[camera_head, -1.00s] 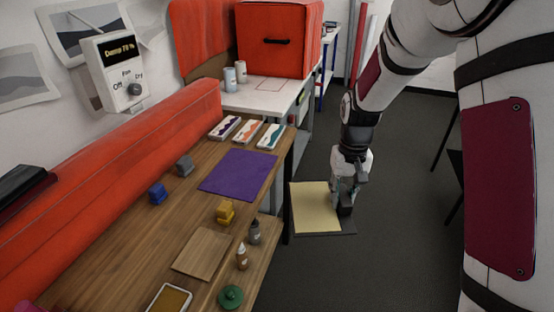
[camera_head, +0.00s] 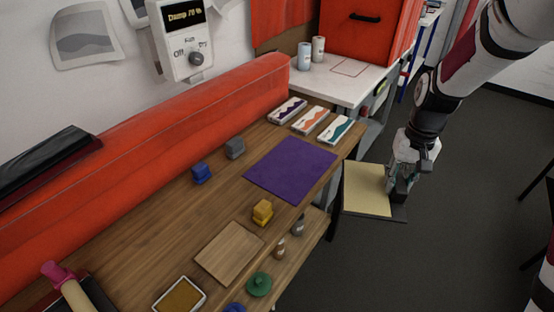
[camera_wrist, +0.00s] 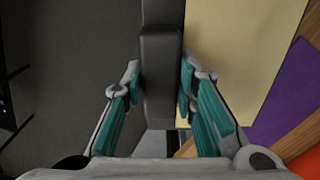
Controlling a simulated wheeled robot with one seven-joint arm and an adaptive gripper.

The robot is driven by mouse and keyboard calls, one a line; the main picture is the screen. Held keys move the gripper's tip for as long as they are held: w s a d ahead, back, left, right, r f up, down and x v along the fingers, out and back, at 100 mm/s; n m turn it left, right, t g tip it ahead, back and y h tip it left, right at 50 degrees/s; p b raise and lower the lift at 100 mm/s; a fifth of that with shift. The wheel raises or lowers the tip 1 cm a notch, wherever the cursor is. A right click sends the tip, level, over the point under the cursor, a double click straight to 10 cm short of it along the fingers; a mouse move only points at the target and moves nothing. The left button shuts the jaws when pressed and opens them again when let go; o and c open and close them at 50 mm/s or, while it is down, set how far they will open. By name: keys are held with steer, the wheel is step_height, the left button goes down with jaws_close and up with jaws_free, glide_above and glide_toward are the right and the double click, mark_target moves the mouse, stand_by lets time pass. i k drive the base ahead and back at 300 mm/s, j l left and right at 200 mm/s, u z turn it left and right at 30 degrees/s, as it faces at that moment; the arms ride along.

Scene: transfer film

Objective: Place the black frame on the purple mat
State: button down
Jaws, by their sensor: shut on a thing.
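The black frame (camera_head: 398,213) has a pale yellow panel inside it. It hangs over the grey floor beyond the table's right edge, roughly flat. My gripper (camera_head: 401,180) is shut on the frame's right side. In the wrist view the teal-padded fingers of my gripper (camera_wrist: 160,95) stand on either side of a dark raised part of the black frame (camera_wrist: 161,45). The purple mat (camera_head: 290,168) lies flat and bare on the wooden table, left of the frame. A part of the purple mat (camera_wrist: 288,85) shows at the right of the wrist view.
Three patterned boxes (camera_head: 310,120) stand behind the mat. A yellow block (camera_head: 262,212), a blue block (camera_head: 201,173) and a grey block (camera_head: 235,148) stand around it. Small bottles (camera_head: 298,226) stand on a lower shelf at the table's right. A white table (camera_head: 345,92) is behind.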

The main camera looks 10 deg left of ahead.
mark_target(292, 164)
steer(key=i+l+u, duration=0.15)
steer(key=u, duration=0.25)
steer(key=i+l+u, duration=0.45)
steer(key=u, duration=0.3)
steer(key=i+l+u, duration=0.1)
steer(key=l+u, duration=0.25)
